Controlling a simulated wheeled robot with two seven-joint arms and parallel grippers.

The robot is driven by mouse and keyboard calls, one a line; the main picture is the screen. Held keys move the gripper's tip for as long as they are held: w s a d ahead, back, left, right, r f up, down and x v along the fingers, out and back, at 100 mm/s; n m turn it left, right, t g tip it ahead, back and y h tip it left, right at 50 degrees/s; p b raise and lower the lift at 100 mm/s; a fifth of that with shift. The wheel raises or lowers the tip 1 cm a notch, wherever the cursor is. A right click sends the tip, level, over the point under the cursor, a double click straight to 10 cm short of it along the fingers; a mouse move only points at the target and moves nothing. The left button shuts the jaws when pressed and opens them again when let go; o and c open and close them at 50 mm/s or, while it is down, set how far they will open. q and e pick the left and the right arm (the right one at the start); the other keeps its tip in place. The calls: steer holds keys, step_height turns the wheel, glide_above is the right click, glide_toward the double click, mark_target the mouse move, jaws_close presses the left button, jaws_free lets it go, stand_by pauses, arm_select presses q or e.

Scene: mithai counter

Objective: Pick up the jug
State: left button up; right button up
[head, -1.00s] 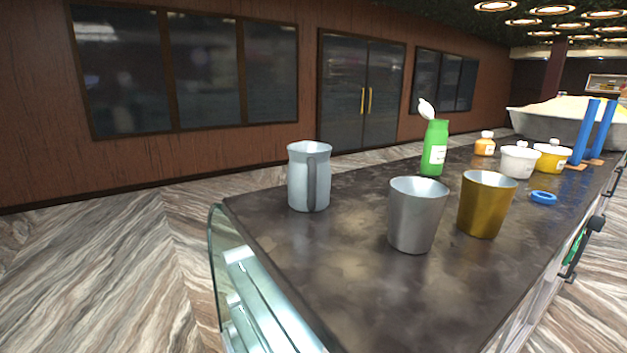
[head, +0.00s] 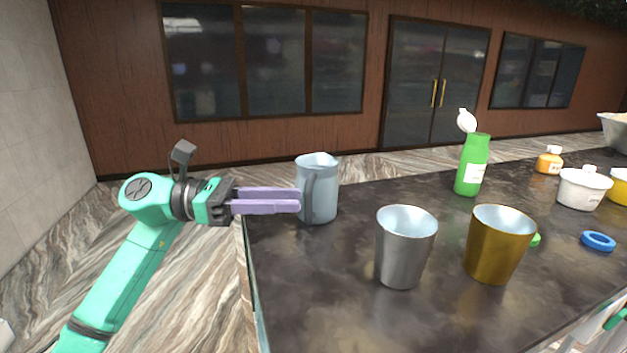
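The jug (head: 325,195) is pale grey-blue with a handle on its left, toward the viewer. It stands upright on the left part of the dark counter (head: 330,310). My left gripper (head: 299,200) comes in from the left with its purple fingers level and pointing at the jug's handle. The two fingers show apart, one above the other in the picture, with a narrow gap. The fingertips end at the handle's left edge; I cannot tell whether they touch it. Nothing is seen held. My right gripper is not in view.
A silver cup (head: 402,255) and a gold cup (head: 493,250) stand in front and to the right of the jug. A green bottle (head: 470,170), an orange jar (head: 549,162), a white tub (head: 580,190) and a blue ring (head: 598,241) are farther right. The counter's front left is clear.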

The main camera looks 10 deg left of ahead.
arm_select(q)
steer(key=p+x, duration=0.1)
steer(key=x, duration=0.1)
steer(key=p+x, duration=0.1)
steer(key=x, duration=0.1)
steer(key=p+x, duration=0.2)
steer(key=x, duration=0.1)
steer(key=shift+s+r, duration=0.25)
steer(key=shift+w+d+f, duration=0.1)
steer(key=shift+d+f, duration=0.1)
steer(key=shift+d, duration=0.1)
steer(key=shift+a+f, duration=0.15)
steer(key=shift+a, duration=0.05)
jaws_close()
stand_by(0.4)
